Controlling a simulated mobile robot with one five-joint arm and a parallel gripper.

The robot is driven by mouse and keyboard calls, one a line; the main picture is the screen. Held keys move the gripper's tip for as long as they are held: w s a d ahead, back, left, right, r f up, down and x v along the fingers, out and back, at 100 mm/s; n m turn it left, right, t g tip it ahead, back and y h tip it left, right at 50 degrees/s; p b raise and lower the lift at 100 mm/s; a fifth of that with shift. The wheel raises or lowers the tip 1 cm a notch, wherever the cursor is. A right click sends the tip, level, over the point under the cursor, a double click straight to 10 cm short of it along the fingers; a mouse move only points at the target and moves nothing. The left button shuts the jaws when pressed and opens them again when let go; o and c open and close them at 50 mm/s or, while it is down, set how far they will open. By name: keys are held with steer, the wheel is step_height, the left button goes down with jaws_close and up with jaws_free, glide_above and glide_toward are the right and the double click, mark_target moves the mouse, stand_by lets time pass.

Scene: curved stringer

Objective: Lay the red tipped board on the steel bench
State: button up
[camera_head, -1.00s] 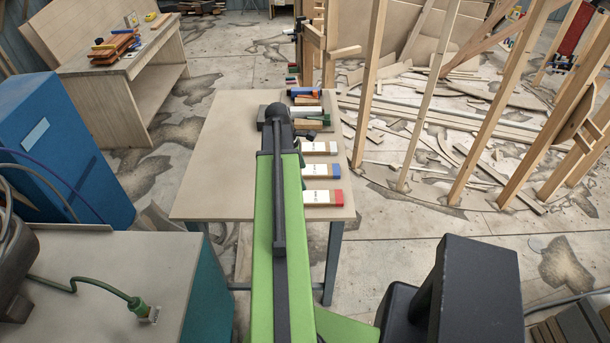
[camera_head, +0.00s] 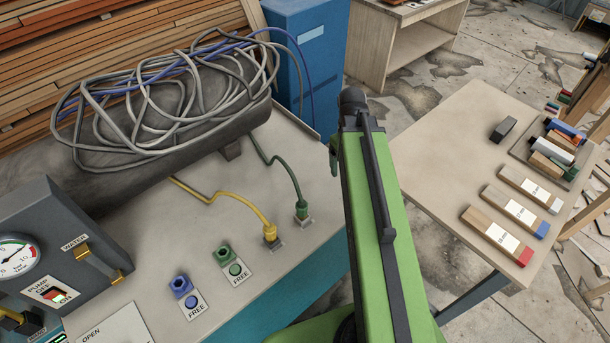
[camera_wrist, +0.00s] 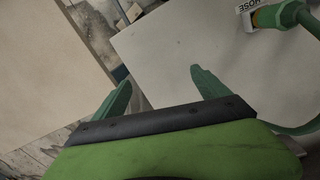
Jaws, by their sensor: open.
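The red tipped board (camera_head: 496,234) is a wooden piece with a white label and a red end. It lies flat on the light-topped table (camera_head: 430,150) at the right of the head view, nearest in a row of boards. The steel bench (camera_head: 330,262) has a grey top and a teal side, and fills the lower left to middle. My arm reaches away from the camera between bench and table. My gripper (camera_wrist: 160,77) is open and empty, its green fingers spread, with the pale bench top beyond them. In the head view the gripper is mostly hidden behind my arm.
Blue-tipped (camera_head: 516,212) and grey-tipped (camera_head: 530,188) boards lie beside the red tipped one. A tray (camera_head: 515,147) of tubes and blocks stands behind them. The bench carries coiled hoses (camera_head: 150,110), a gauge box (camera_head: 60,260) and yellow and green plugs.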

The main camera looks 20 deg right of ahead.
steer(key=w+a+m, duration=0.1)
steer(key=a, duration=1.8)
steer(key=shift+w+a+y, duration=0.15)
steer(key=shift+a+y, duration=0.15)
steer(key=shift+y, duration=0.1)
step_height(320, 180, down, 7)
steer(key=b, duration=0.7)
steer(key=shift+w, duration=0.1)
steer(key=shift+d+r+p, duration=0.1)
steer(key=shift+r+p, duration=0.25)
steer(key=shift+p, duration=0.05)
